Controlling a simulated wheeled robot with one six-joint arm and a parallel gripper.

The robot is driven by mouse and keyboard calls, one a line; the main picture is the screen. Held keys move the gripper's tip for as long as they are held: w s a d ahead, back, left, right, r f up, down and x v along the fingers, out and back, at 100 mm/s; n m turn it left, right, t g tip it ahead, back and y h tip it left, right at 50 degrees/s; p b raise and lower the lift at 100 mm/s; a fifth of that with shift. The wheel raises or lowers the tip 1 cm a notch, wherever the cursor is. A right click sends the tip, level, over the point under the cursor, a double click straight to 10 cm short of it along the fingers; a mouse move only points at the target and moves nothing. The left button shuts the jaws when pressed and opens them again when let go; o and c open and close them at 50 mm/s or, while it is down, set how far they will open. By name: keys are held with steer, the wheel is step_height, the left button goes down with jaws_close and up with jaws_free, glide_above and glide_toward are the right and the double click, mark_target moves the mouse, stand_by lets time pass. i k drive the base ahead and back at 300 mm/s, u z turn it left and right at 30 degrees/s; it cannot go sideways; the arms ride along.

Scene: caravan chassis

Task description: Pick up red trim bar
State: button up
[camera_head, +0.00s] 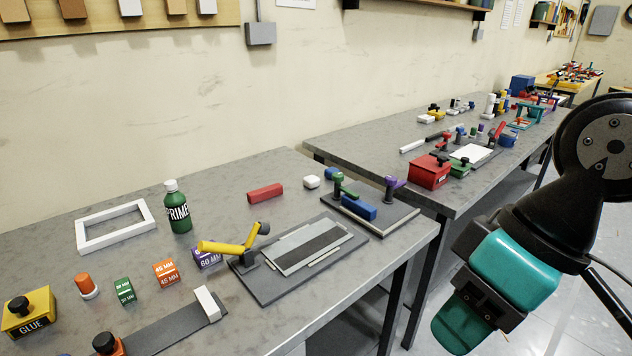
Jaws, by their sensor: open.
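The red trim bar (265,194) lies on the grey workbench, near its back edge and right of the green PRIME bottle. Its upper faces are in full view and nothing covers it. My gripper (485,298), with teal and black parts, hangs at the lower right in front of the bench. It is well apart from the bar, and it is open with nothing seen in it. The fingertips are hard to make out from this side.
A yellow-handled clamp (228,247) and grey plate (305,247) lie in front. A second bench (390,165) stands behind on the right.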

mark_target(267, 192)
steer(key=z, duration=0.25)
steer(key=i, duration=0.8)
steer(key=u, duration=0.55)
steer(key=i, duration=0.55)
steer(key=u, duration=0.55)
